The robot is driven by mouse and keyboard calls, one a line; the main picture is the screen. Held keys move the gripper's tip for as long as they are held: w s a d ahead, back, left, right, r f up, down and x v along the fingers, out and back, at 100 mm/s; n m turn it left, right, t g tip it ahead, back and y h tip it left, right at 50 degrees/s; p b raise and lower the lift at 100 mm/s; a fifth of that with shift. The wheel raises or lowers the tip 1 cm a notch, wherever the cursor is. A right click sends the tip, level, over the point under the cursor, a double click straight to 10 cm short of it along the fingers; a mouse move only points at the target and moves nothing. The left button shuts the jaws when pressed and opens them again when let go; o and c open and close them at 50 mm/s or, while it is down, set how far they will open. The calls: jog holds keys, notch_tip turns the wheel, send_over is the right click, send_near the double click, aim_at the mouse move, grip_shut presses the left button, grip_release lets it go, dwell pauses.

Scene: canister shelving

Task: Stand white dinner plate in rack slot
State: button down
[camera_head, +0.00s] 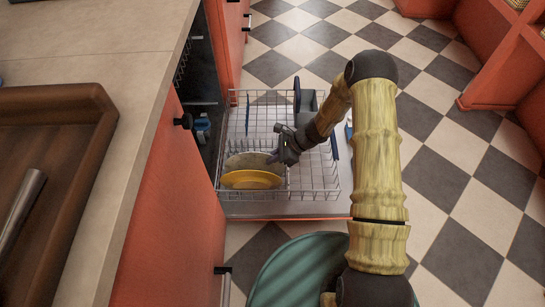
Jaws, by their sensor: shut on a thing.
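The white dinner plate (245,160) looks greyish and stands on edge in the wire dish rack (234,103), just behind a yellow plate (250,180). The yellow plate covers its lower part. My gripper (277,155) is at the plate's upper right edge and is shut on it. The fingertips are small and partly dark against the rack. The plate's bottom edge and the slot under it are hidden, so I cannot tell whether it touches the rack floor.
A dark blue item (304,98) stands at the rack's back. A small blue object (202,126) is inside the dishwasher at left. The counter (95,45) holds a wooden tray (98,137) with a metal object (22,208). The checkered floor (475,165) on the right is clear.

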dwell(0.3)
jog(key=c, duration=1.5)
grip_release()
jog(key=shift+p+v, duration=2.85)
jog(key=shift+v, duration=1.15)
jog(key=s+d+r+n+t+h, duration=0.1)
jog(key=s+d+r+n+h, duration=0.25)
jog(key=s+r+n, duration=0.4)
jog(key=s+d+r+n+t+h, duration=0.15)
jog(key=s+d+r+n, duration=0.3)
jog(key=r, duration=0.65)
jog(key=s+d+r+n+t+h, duration=0.1)
jog(key=s+d+r+n+h, duration=0.2)
jog(key=s+d+r+n, duration=0.45)
jog(key=r+p, duration=1.1)
jog(key=w+a+r+m+p, duration=0.1)
jog(key=r+p, duration=0.9)
jog(key=r, duration=0.1)
jog(key=w+a+r+m+p, duration=0.1)
jog(key=r+p, duration=1)
jog(key=shift+a+r+g+p, duration=0.15)
jog(key=shift+r+g+p, duration=0.1)
jog(key=shift+r+p, duration=0.05)
